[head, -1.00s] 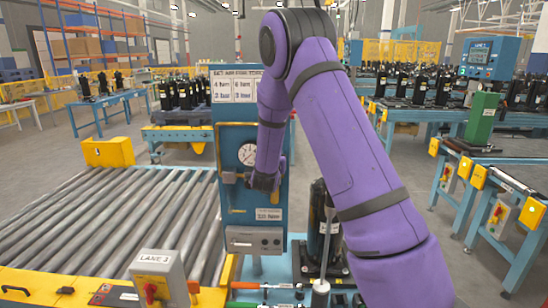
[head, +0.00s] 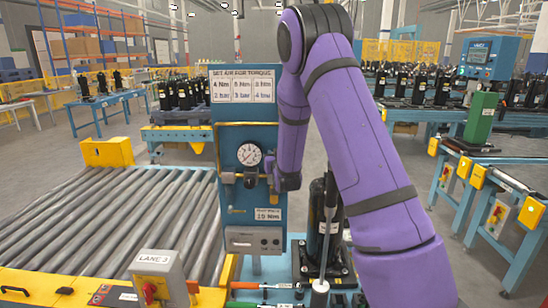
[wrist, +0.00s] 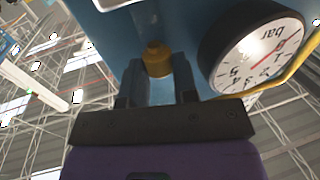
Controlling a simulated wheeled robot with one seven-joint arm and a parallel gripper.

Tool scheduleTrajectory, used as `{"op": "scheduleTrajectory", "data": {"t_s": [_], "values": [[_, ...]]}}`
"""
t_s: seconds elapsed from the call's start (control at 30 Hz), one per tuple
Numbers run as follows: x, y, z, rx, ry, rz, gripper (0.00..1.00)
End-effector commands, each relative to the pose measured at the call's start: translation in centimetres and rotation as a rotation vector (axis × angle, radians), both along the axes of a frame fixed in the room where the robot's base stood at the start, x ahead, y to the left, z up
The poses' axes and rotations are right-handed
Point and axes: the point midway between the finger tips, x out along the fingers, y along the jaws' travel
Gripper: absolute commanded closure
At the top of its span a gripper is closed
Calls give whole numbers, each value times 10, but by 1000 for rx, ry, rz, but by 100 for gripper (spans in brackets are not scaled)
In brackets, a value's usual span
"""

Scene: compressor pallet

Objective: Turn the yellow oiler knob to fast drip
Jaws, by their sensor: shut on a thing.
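In the head view my gripper (head: 272,183) is at the right part of the blue panel (head: 237,208), below and right of the pressure gauge (head: 249,154); the knob is mostly hidden there. The gauge also shows close on the right in the wrist view (wrist: 258,58). The knob's setting marks cannot be read.
A dark round knob (head: 250,177) with brass fittings sits just left of my gripper. A torque card (head: 244,88) tops the panel, and a 10 Nm label (head: 268,214) is lower. A black compressor (head: 322,215) stands at right, and a roller conveyor (head: 110,225) at left.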

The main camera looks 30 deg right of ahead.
Motion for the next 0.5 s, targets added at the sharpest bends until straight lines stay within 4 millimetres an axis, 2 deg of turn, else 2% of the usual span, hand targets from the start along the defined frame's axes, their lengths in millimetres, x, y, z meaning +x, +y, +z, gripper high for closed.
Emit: {"op": "scheduleTrajectory", "data": {"t_s": [0.5], "values": [[-1, -6, 0, 0, 0, 301, 96]]}}
